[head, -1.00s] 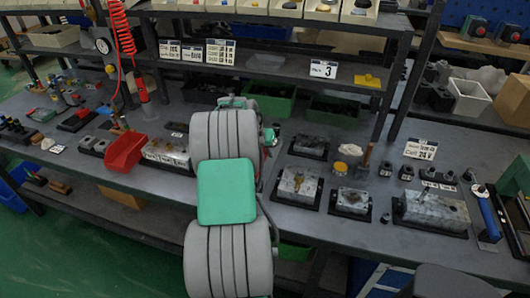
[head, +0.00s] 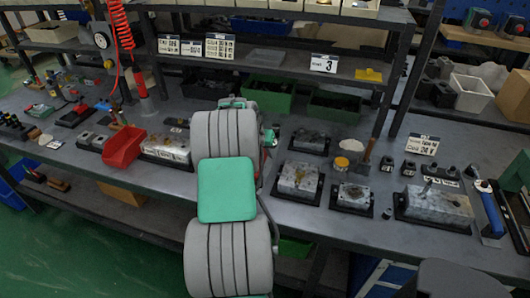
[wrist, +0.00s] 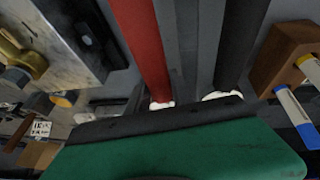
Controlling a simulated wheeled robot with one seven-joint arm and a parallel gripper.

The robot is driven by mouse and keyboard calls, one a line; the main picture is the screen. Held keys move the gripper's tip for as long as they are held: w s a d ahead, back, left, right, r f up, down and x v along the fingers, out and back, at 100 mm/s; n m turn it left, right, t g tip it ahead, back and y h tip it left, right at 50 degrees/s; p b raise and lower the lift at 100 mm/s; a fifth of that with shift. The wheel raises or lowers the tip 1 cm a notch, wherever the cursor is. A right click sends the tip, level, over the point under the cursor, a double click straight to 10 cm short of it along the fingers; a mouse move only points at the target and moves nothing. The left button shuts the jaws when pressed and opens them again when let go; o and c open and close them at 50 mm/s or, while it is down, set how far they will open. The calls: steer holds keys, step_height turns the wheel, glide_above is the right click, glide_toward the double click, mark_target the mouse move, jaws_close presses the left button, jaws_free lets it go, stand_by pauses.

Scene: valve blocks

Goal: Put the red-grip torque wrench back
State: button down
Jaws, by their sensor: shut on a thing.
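In the wrist view a long red grip (wrist: 143,45), which looks like the red-grip torque wrench, runs upward from the green body of my gripper (wrist: 190,100). A black bar (wrist: 241,40) runs beside it; I cannot tell whether it is a tool or part of the gripper. Pale pieces show at the base of both bars. My gripper is shut on the red-grip wrench, though the contact is mostly hidden. In the head view my arm covers the gripper, with only a bit of red at its right edge. The wrench's head is not clearly seen.
Valve blocks (head: 299,178) on black trays stand on the grey bench, right of my arm. A blue-handled wrench (head: 491,212) lies at the far right. A red bin (head: 123,147) and green bins (head: 267,97) stand left and behind. A shelf post (head: 414,70) rises behind the blocks.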

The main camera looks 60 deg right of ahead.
steer(key=shift+f+b, duration=0.35)
steer(key=shift+f, duration=0.1)
steer(key=c, duration=1.1)
jaws_free()
steer(key=shift+o, duration=0.3)
steer(key=shift+f, duration=0.2)
steer(key=v, duration=0.8)
steer(key=shift+b, duration=0.3)
